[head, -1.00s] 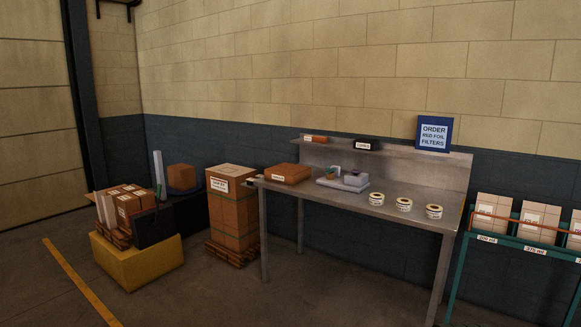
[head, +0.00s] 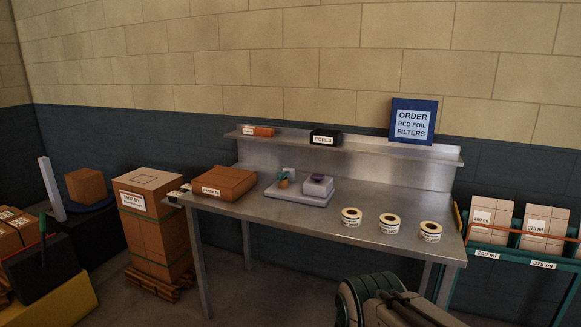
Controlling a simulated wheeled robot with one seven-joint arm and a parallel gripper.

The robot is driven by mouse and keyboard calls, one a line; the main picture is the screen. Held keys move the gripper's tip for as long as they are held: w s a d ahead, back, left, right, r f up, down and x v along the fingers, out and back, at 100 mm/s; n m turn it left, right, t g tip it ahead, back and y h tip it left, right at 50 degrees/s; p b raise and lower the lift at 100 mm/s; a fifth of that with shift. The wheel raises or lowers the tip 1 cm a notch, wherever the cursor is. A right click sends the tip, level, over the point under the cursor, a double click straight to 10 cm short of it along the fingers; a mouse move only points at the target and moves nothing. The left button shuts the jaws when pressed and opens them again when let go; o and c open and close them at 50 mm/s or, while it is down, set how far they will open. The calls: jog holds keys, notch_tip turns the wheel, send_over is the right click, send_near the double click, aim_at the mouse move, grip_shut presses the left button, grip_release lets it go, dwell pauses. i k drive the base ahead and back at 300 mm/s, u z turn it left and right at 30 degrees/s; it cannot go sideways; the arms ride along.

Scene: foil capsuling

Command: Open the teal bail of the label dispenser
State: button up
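The label dispenser (head: 300,196) is a low pale grey unit on the metal table, left of the table's middle. A small teal piece, which looks like the bail (head: 289,171), stands at its left part, with a small orange-brown bit beside it. A pale block with a dark purple top sits on its right part. The dispenser is too small here to tell whether the bail is open or shut. Part of my arm shows at the bottom right, in front of the table and well apart from the dispenser. My gripper cannot be made out.
Three label rolls (head: 351,217) stand along the right front of the metal table (head: 258,212). An orange-brown box (head: 224,183) lies left of the dispenser. A carton stack (head: 155,225) stands left of the table; a green rack (head: 490,262) stands at the right.

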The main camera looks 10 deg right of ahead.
aim_at(284, 173)
jog(key=z, duration=0.2)
jog(key=i, duration=2.2)
jog(key=u, duration=0.3)
